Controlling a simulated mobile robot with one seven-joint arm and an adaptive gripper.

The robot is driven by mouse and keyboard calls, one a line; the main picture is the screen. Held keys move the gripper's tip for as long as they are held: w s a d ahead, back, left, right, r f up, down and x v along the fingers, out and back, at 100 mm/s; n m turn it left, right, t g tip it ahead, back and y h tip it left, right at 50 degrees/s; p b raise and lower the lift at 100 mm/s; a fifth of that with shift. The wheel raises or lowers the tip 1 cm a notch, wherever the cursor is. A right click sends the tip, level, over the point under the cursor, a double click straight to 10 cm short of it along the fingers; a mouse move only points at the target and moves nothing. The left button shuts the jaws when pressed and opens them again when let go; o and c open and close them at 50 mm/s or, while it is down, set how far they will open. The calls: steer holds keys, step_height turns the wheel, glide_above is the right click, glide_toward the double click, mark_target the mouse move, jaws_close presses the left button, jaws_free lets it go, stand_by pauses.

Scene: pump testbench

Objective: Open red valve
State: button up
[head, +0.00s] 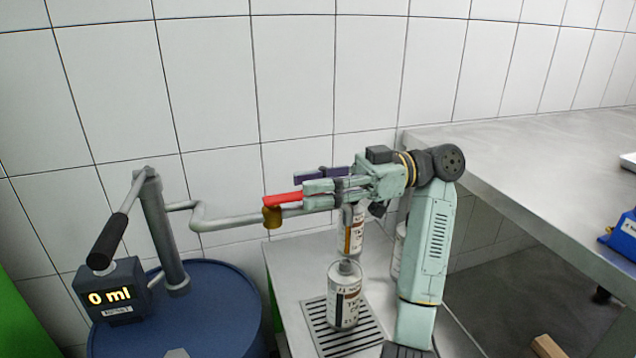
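The red valve has a red lever handle (283,199) on a brass-coloured body (272,217), at the end of the grey pipe (240,219). The handle points to the right, roughly along the pipe's line. My gripper (307,194) comes in from the right, with its pale green fingertips at the right end of the red handle. The fingertips look close together. Whether they touch or enclose the handle's end cannot be made out. A dark purple piece (312,177) shows just behind the fingers; what it belongs to is unclear.
A blue drum (190,325) carries a hand pump (160,230) and a display (110,292) reading 0 ml. A labelled can (344,300) stands on a drain grate (318,330), with more cans behind. A grey worktop (530,160) lies at right.

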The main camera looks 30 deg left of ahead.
steer(key=v, duration=1.2)
stand_by(0.3)
